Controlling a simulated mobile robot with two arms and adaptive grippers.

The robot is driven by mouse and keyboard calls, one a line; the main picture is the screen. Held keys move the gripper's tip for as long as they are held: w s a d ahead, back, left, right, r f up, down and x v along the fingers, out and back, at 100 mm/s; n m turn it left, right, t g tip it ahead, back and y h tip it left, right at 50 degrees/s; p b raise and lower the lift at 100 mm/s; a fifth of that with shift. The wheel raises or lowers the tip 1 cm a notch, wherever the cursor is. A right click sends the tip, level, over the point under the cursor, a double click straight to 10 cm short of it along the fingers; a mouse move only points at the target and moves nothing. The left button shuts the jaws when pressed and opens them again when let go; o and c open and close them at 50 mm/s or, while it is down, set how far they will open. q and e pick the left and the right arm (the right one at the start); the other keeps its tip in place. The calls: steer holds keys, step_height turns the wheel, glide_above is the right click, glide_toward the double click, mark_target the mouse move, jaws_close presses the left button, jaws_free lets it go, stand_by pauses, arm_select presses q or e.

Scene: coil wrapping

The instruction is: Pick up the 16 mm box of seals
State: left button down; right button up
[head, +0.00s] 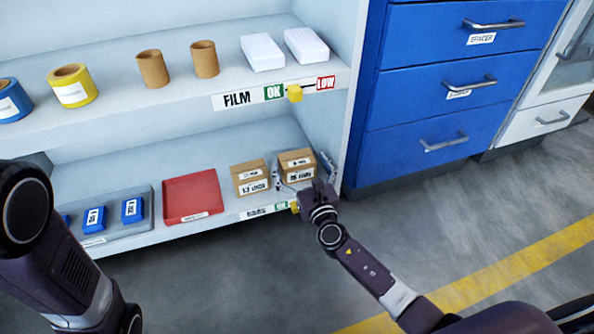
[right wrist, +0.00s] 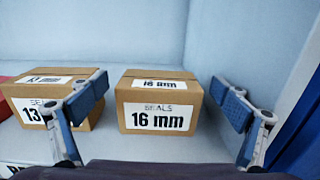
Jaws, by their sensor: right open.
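The 16 mm box of seals (right wrist: 158,103) is a brown carton with white labels. It stands between the two open fingers of my right gripper (right wrist: 160,112) in the right wrist view, with gaps on both sides. In the head view the box (head: 297,163) is at the right end of the lower shelf, and my right gripper (head: 304,183) is just in front of it, partly covering it. My left arm shows at the left edge of the head view, but its gripper is not visible.
A similar box marked 13 (right wrist: 58,97) stands close on the left, near the left finger; it also shows in the head view (head: 250,178). A red tray (head: 192,195) lies farther left. The shelf's side wall (head: 330,110) is close on the right.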

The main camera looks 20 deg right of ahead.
steer(key=shift+w, duration=1.1)
steer(key=c, duration=1.8)
steer(key=shift+c, duration=0.4)
steer(key=shift+r, duration=0.15)
